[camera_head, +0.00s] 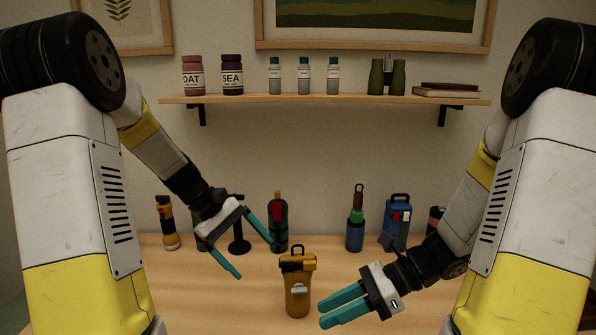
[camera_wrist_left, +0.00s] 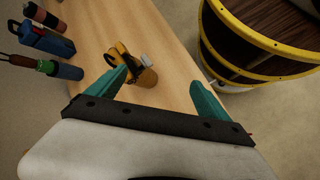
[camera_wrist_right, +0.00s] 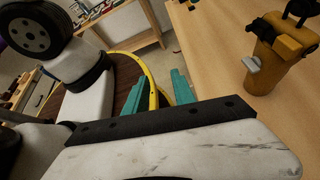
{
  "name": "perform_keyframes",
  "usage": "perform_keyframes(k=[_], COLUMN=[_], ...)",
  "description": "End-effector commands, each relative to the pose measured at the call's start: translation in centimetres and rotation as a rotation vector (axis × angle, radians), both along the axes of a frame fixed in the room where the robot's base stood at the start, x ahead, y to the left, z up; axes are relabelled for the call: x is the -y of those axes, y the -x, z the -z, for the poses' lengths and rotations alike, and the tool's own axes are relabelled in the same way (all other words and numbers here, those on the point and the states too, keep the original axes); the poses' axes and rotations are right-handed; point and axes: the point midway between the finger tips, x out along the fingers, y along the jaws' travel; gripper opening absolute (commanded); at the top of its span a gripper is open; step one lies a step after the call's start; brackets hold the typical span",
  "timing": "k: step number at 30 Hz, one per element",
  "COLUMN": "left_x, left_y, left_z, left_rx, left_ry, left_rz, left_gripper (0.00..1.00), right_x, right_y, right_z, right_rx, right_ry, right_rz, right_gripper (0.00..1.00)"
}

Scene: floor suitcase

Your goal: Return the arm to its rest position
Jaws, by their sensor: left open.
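My left gripper (camera_head: 257,260) is open and empty. It hangs above the table (camera_head: 230,300), left of a yellow-brown canister (camera_head: 297,290), fingers pointing down and right. In the left wrist view the canister (camera_wrist_left: 146,76) shows beyond the space between the fingers (camera_wrist_left: 157,82). My right gripper (camera_head: 322,311) is open and empty, with a narrower gap between its fingers. It points left, to the right of the canister and apart from it. In the right wrist view the canister (camera_wrist_right: 272,65) stands off to the right of the fingers (camera_wrist_right: 160,85).
A yellow torch (camera_head: 166,222), dark red-marked bottle (camera_head: 278,225), green-and-blue bottle (camera_head: 355,232) and blue device (camera_head: 397,217) line the table's back. A wall shelf (camera_head: 320,99) holds jars, small bottles, binoculars and books. A yellow-rimmed round dark thing (camera_wrist_left: 262,45) shows beside the table.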

Motion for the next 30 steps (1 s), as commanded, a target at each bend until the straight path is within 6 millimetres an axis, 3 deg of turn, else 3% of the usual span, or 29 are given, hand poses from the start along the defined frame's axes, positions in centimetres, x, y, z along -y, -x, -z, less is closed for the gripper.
perform_keyframes(k=[1, 6, 11, 15, 22, 30], left_x=[0.1, -0.2, -0.6, -1.2, -2.1, -2.4], left_y=[1.1, 4.9, 8.5, 11.6, 14.9, 15.8], left_z=[-1.9, -6.3, -9.6, -11.8, -13.6, -13.9], left_rx=[0.068, 0.271, 0.468, 0.639, 0.844, 0.902], left_ry=[-0.047, -0.192, -0.322, -0.43, -0.556, -0.593], left_rz=[0.045, 0.188, 0.316, 0.415, 0.526, 0.557], left_gripper=[0.9, 0.9, 0.9, 0.9, 0.9, 0.9], right_x=[0.1, 1.6, 3.4, 5.0, 6.9, 7.5], right_y=[0.5, 1.6, 1.8, 1.4, 1.1, 1.0], right_z=[-1.0, -3.3, -6.3, -9.8, -15.1, -16.8], right_rx=[0.118, 0.485, 0.828, 1.117, 1.442, 1.53], right_ry=[0.069, 0.284, 0.488, 0.672, 0.917, 0.995], right_rz=[-0.096, -0.412, -0.702, -0.938, -1.198, -1.273], right_gripper=[0.31, 0.31, 0.31, 0.31, 0.31, 0.31])
